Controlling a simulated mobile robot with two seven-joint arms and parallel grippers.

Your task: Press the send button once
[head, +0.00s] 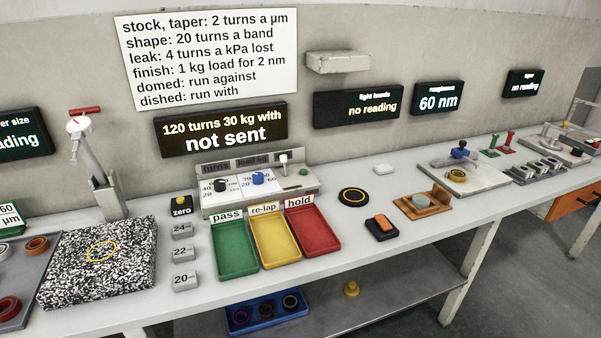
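A grey control console (262,201) stands on the bench below a dark display (221,131) that reads "120 turns 30 kg with" and "not sent". The console has a dark knob (220,186) on a turns dial, a blue knob (258,178) on a load dial, and a small lever (283,158). A small green button (303,172) sits at its right end; no legible label shows that it is the send button. Neither of my grippers is in view.
In front of the console lie green (237,274), yellow (275,264) and red (314,251) trays. A black box with a yellow button labelled zero (180,200) stands left. A speckled plate (66,290) is farther left. Bench space right of the console is partly clear.

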